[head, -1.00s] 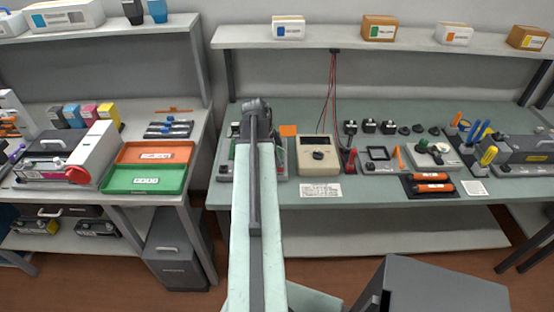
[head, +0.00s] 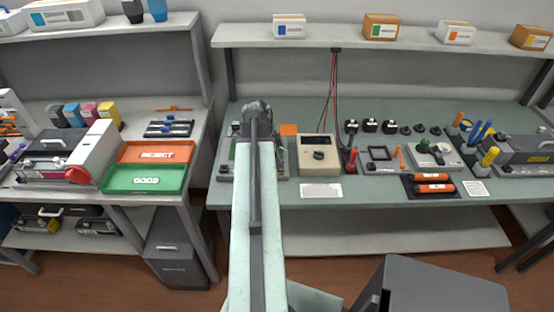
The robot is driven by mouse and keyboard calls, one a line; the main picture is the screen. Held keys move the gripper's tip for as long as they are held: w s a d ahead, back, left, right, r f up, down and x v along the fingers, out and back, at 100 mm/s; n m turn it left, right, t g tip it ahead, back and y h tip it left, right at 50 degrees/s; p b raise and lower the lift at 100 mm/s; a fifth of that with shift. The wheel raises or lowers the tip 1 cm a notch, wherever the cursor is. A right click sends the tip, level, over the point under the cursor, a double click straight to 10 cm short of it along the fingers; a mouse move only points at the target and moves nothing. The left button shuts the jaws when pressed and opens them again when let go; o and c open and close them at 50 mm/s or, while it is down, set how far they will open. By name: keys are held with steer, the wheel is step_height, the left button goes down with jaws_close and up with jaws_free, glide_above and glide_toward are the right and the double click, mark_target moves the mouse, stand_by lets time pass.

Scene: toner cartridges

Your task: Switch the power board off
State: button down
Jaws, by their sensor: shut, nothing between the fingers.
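A grey-framed board with a green panel (head: 231,151), which seems to be the power board, lies on the right bench, left of the beige meter box. My arm crosses in front and covers its middle, so I cannot make out its switch or the switch's position. The dark end of my arm is over the board's back part. My gripper's fingers are hidden behind the arm, and I cannot tell whether they touch anything.
A beige meter (head: 318,154) with a dark dial stands right of the board, with a red-handled tool (head: 351,160) beside it. Red and black wires (head: 333,85) hang from the shelf (head: 400,42). A white card (head: 321,190) lies in front of the meter.

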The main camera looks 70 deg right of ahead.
steer(key=d+p+v, duration=0.2)
steer(key=p+v, duration=1.1)
steer(key=shift+r, duration=0.55)
steer(key=shift+s+a+r+p, duration=0.2)
steer(key=shift+s+a+p, duration=0.15)
steer(key=shift+s+a, duration=0.35)
steer(key=shift+w+f, duration=0.1)
steer(key=shift+w, duration=0.1)
steer(key=b+x, duration=0.9)
steer(key=w+b+x, duration=0.1)
steer(key=b+x, duration=0.3)
steer(key=shift+s+a+f+b, duration=0.1)
steer(key=shift+a+f+b, duration=0.2)
steer(key=shift+f, duration=0.2)
steer(key=shift+d+f, duration=0.1)
